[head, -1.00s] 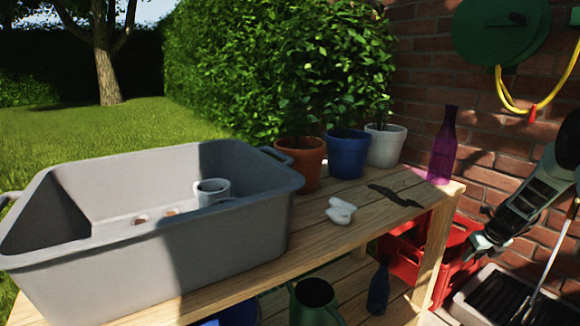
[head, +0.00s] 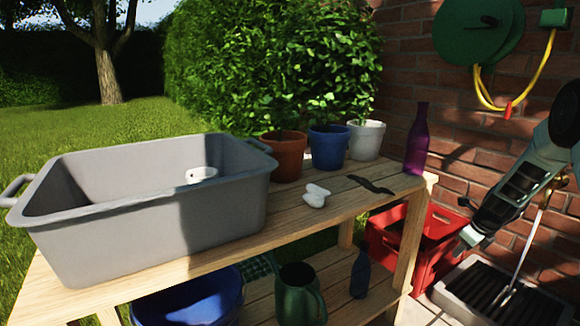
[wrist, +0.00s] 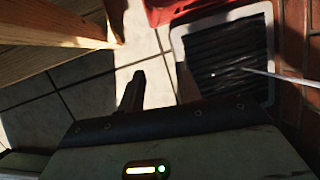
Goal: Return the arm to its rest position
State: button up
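My gripper (head: 470,237) hangs at the right of the head view, pointing down and left beside the brick wall. It is apart from the wooden table (head: 330,218) and in front of the red crate (head: 380,236). In the wrist view one dark finger (wrist: 133,92) shows above the gripper body. I see nothing held. My arm is bent and comes in from the right edge.
On the table are a grey tub (head: 160,235) with a white cup (head: 201,174) inside, terracotta (head: 285,158), blue (head: 328,148) and white (head: 366,140) pots, white pieces (head: 314,196) and a purple bottle (head: 417,140). A black-ridged tray (head: 490,292) lies on the floor.

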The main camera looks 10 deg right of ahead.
jog(key=s+a+r+n, duration=0.3)
jog(key=a+r+n, duration=0.2)
jog(key=a+n, duration=0.3)
jog(key=s+a+r+n, duration=0.3)
jog(key=a+r+n, duration=0.25)
jog(key=a, duration=0.35)
jog(key=s+a+r+n+g, duration=0.1)
jog(key=s+a+r+n, duration=0.1)
jog(key=s+a+n, duration=0.6)
jog(key=s+a+r+n, duration=0.3)
jog(key=s+a+n, duration=0.2)
jog(key=s+n, duration=0.4)
jog(key=s+a+r+n+g+p, duration=0.2)
jog(key=s+a+r+n+p, duration=0.4)
jog(key=a+r, duration=0.25)
jog(key=s+a+r+n+g+p, duration=0.1)
jog(key=s+a+r+n+p, duration=0.2)
jog(key=s+a+r+p, duration=0.6)
notch_tip(320, 180, up, 36)
jog(key=w+a+p, duration=0.1)
jog(key=p, duration=3.5)
jog(key=shift+w+a+y+p, duration=0.2)
jog(key=shift+w+y+p, duration=0.15)
jog(key=shift+y+p, duration=0.05)
